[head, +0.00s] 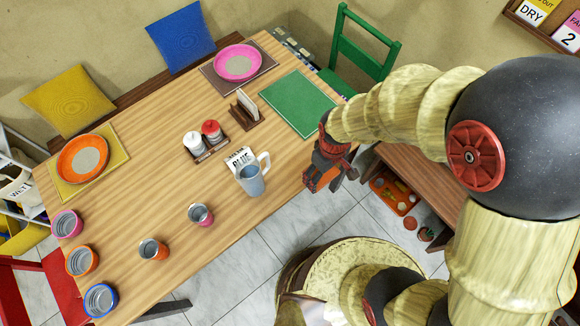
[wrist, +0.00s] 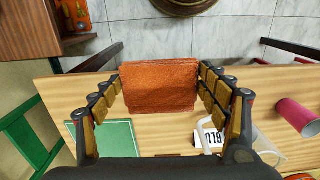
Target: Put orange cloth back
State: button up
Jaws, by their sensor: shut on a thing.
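The orange cloth (wrist: 160,88) is a folded, fuzzy rectangle held between the two fingers of my gripper (wrist: 160,92) in the wrist view. The fingers press on its left and right sides. In the head view my gripper (head: 330,170) hangs at the right edge of the dining table (head: 215,150), and a small part of the orange cloth (head: 314,184) shows below it. The cloth overlaps the table edge in the wrist view; I cannot tell whether it touches the table.
A glass pitcher (head: 251,181) and a "BLUE" card (head: 240,158) stand close by. A green placemat (head: 298,103) lies beside the gripper. A wooden bench (head: 432,178) is at right, with an orange tray (head: 394,192) below it. Several cups line the table's front left.

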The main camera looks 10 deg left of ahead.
jog(key=w+a+f+b, duration=0.2)
jog(key=w+a+f, duration=0.2)
jog(key=w+a, duration=0.25)
jog(key=b, duration=0.1)
send_over(293, 166)
jog(key=f, duration=0.5)
jog(key=shift+d+f, duration=0.1)
jog(key=shift+d, duration=0.15)
jog(key=shift+a+f, duration=0.1)
jog(key=shift+f, duration=0.05)
jog(key=shift+w+a+f+b, duration=0.1)
jog(key=shift+f+b, duration=0.7)
jog(key=shift+f, duration=0.85)
jog(key=shift+f, duration=0.2)
jog(key=o, duration=1.1)
jog(key=shift+r, duration=0.15)
